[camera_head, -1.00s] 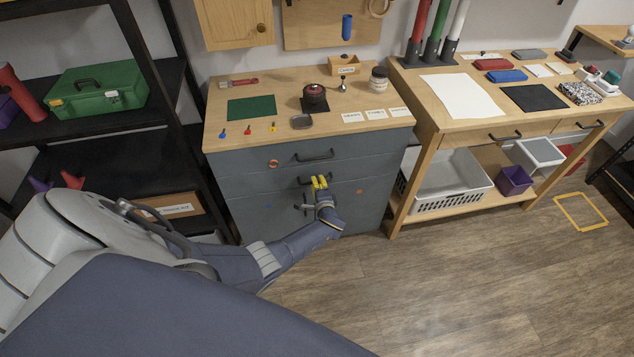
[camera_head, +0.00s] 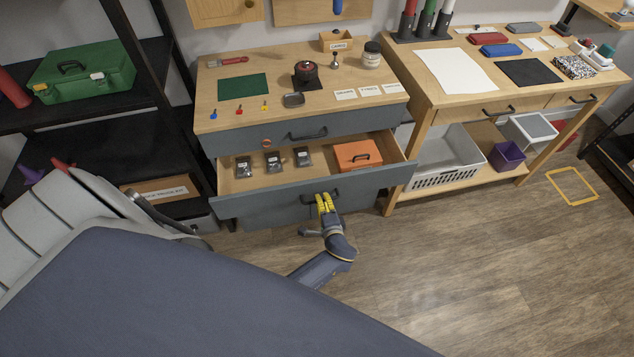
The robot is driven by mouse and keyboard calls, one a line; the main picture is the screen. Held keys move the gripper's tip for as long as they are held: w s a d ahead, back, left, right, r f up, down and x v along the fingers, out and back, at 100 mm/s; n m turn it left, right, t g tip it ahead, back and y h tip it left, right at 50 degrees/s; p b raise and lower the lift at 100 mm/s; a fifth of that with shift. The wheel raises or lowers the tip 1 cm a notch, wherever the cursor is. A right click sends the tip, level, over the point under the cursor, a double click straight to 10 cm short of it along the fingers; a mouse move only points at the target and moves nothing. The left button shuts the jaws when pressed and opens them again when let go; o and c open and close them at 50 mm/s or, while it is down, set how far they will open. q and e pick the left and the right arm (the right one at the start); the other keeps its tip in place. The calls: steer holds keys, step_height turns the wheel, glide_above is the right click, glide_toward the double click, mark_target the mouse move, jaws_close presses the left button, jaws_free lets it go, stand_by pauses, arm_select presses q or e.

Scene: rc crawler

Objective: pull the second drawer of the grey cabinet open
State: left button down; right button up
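The grey cabinet (camera_head: 228,141) stands in the middle under a wooden top. Its second drawer (camera_head: 265,207) is pulled well out, and its wooden inside shows. Three small dark packs (camera_head: 273,162) and an orange case (camera_head: 358,155) lie in it. The top drawer is closed. My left gripper (camera_head: 325,203), with yellow fingertips, is at the middle of the second drawer's front. Its fingers are close together around the dark handle (camera_head: 309,200) and partly cover it. The lower front of the cabinet is mostly hidden by the open drawer. My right gripper is not in view.
A black shelf (camera_head: 110,130) with a green toolbox (camera_head: 82,75) stands at the left. A wooden workbench (camera_head: 425,125) with a white basket (camera_head: 450,160) below stands close on the right. The floor (camera_head: 460,260) in front is clear.

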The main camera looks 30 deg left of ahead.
arm_select(q)
steer(key=v, duration=0.2)
steer(key=f+v, duration=0.1)
steer(key=v, duration=0.2)
steer(key=shift+s+d, duration=0.3)
steer(key=shift+d, duration=0.05)
steer(key=c, duration=2.1)
jaws_free()
steer(key=shift+s+d, duration=0.15)
steer(key=shift+s, duration=0.05)
steer(key=shift+c, duration=0.2)
steer(key=o, duration=0.6)
steer(key=shift+o, duration=0.2)
steer(key=v, duration=0.7)
steer(key=shift+o, duration=0.2)
steer(key=shift+s+d, duration=0.1)
